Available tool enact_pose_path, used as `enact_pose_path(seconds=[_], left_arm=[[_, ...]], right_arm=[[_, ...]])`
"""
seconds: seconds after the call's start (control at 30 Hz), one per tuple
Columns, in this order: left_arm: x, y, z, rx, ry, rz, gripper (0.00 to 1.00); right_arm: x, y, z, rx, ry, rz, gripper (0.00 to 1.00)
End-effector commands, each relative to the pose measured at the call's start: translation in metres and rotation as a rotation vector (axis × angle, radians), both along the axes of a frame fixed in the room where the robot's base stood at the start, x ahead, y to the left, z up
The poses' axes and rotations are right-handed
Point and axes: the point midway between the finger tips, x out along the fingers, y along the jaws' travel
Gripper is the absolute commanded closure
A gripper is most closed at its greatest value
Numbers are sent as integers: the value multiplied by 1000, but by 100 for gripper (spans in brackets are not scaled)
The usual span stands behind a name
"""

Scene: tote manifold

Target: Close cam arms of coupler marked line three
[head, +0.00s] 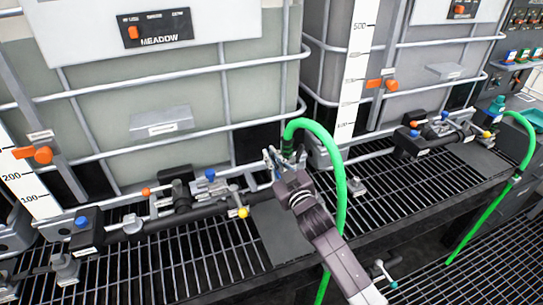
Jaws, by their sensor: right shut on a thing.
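My right gripper (284,160) is at the end of the green hose (339,185), in front of the gap between the two tanks. It is shut on the coupler (287,148) at that hose end. The fingers and wrist hide most of this coupler, so I cannot tell how its cam arms lie or read its mark. A second coupler (497,106) with its own green hose (521,150) is at the far right, apart from my gripper. My left gripper is not in view.
Dark pipes with valves (205,203) run along the grated ledge (170,262) in front of the left tank (170,90) and the right tank (415,85). The held hose loops over beside my right arm. A control panel (520,45) stands at the back right.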

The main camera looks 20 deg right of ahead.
Motion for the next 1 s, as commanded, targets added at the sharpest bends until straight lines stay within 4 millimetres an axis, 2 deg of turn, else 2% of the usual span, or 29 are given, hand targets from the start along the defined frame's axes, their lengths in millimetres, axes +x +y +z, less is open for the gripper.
enact_pose_path(seconds=[0.03,0.2,0.57,0.77,1.0], left_arm=[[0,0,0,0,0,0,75],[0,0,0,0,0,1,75],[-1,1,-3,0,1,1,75],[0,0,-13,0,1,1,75],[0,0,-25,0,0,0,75]], right_arm=[[0,0,-2,3,4,0,92],[0,0,-1,1,3,-1,75],[0,1,-1,-30,-2,-1,75],[0,9,-7,-227,-12,1,75],[-1,21,-16,-600,-33,1,75]])
